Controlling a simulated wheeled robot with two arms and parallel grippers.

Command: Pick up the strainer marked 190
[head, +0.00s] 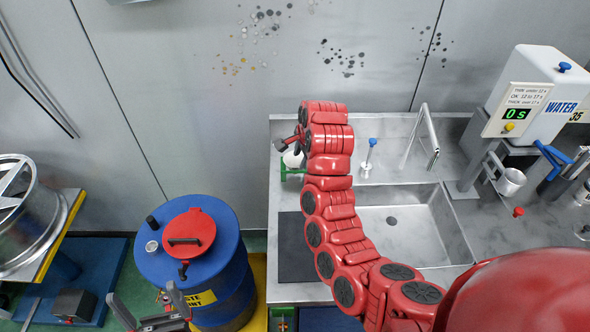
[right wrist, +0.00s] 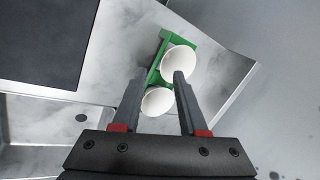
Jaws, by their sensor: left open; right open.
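Two white cone-shaped strainers sit in a green rack (right wrist: 162,62) in the right wrist view. The upper strainer (right wrist: 179,64) is near the right fingertip and the lower strainer (right wrist: 157,101) lies between the fingers in the picture. No number can be read on either, so I cannot tell which is marked 190. In the head view, one strainer (head: 292,160) and the green rack (head: 284,173) are partly hidden by my right arm. My right gripper (right wrist: 157,80) is open, close over the rack, with nothing held. My left gripper (head: 145,293) is open and empty by the blue drum.
The blue drum (head: 211,270) with a red lid (head: 188,233) stands left of the steel counter. A wheel (head: 33,215) is at far left.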

